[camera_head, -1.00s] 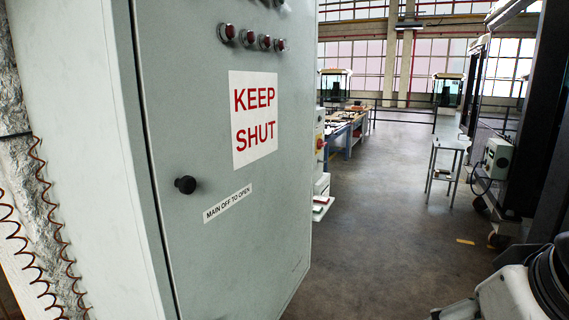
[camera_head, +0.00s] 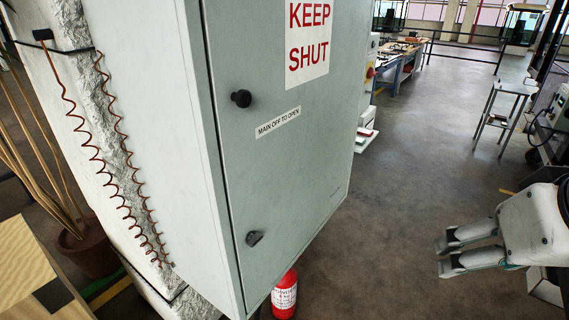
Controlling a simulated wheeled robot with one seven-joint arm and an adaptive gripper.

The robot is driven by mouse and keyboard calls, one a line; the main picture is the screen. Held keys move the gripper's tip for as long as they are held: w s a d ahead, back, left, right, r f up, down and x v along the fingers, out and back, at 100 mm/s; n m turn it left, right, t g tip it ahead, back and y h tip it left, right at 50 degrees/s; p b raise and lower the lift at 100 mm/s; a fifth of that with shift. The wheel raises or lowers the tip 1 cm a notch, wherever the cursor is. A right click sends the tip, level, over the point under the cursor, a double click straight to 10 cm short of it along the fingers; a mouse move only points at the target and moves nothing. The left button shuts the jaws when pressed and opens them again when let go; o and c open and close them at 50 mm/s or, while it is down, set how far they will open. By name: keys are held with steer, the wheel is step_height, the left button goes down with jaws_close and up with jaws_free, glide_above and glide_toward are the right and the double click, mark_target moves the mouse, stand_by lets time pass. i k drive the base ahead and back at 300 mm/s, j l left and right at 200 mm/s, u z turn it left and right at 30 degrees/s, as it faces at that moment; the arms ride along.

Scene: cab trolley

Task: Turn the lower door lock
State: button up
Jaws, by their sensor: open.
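The grey cabinet door (camera_head: 300,150) is closed and fills the middle of the head view. The lower door lock (camera_head: 254,238) is a small dark fitting near the door's left edge, low down. A round black knob (camera_head: 241,98) sits higher on the same edge. My gripper (camera_head: 443,256) is at the right, well apart from the door and the lock. Its two grey fingers point left, spread with a gap between them, and nothing is held.
A red extinguisher (camera_head: 285,296) stands on the floor below the door's lower edge. Coiled copper wires (camera_head: 100,150) hang left of the cabinet, near a potted plant (camera_head: 88,245). A metal stand (camera_head: 505,105) is at the back right. Open floor lies between my gripper and the door.

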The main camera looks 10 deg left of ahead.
mark_target(252, 239)
steer(key=u, duration=0.9)
steer(key=i+j+z, duration=0.3)
steer(key=j, duration=0.2)
steer(key=k+j+u, duration=0.1)
steer(key=j+u, duration=0.25)
steer(key=k+j+u, duration=0.1)
steer(key=j+u, duration=0.3)
steer(key=l, duration=0.1)
